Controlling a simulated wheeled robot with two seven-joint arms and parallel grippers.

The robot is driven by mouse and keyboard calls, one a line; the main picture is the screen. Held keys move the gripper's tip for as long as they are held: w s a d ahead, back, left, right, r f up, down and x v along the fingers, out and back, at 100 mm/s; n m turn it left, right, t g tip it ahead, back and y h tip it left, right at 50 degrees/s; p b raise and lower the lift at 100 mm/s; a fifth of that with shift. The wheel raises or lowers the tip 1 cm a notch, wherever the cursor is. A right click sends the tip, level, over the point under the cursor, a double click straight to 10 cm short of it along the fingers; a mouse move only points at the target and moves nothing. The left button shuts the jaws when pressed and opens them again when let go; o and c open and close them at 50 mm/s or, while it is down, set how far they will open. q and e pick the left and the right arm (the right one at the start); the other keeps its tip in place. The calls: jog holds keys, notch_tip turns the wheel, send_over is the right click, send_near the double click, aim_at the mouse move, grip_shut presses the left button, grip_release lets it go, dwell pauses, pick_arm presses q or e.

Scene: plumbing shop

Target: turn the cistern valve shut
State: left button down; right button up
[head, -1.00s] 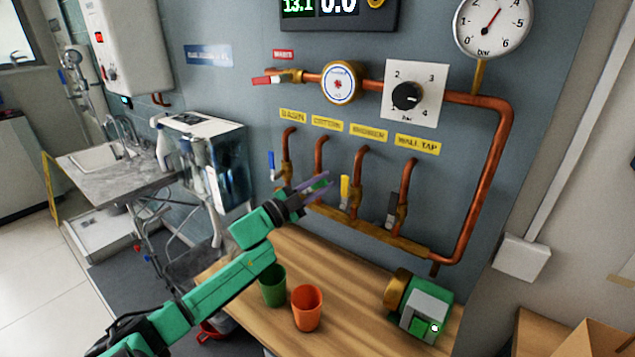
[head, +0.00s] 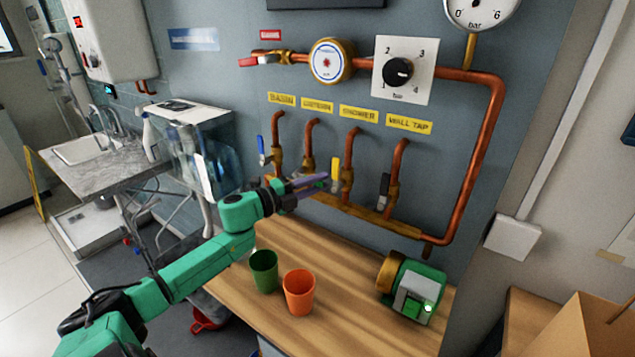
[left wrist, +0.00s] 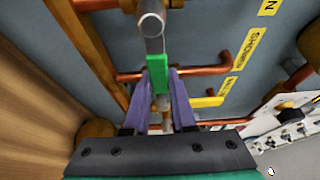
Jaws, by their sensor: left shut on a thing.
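The cistern valve's green lever (left wrist: 157,75) shows in the left wrist view, running from its grey pivot down between my purple fingers. My left gripper (left wrist: 161,100) is shut on this lever. In the head view my left gripper (head: 312,184) is at the second pipe branch, under the yellow cistern label (head: 317,106). There the gripper hides the valve's lever, and the copper cistern pipe (head: 310,140) shows above it. I cannot tell the lever's exact angle. My right gripper is not in view.
Close by are the blue basin lever (head: 261,148), the yellow shower lever (head: 336,175) and the dark wall tap lever (head: 384,188). On the wooden bench (head: 345,270) stand a green cup (head: 263,275), an orange cup (head: 299,295) and a green pump (head: 415,290).

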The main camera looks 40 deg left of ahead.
pick_arm(q)
jog(key=shift+f, duration=0.25)
jog(key=c, duration=0.7)
grip_release()
jog(key=shift+c, duration=0.2)
jog(key=shift+r, duration=0.15)
jog(key=shift+s, duration=0.15)
jog(key=v, duration=1.4)
jog(key=shift+s+b, duration=0.15)
jog(key=shift+b, duration=0.15)
jog(key=shift+a, duration=0.1)
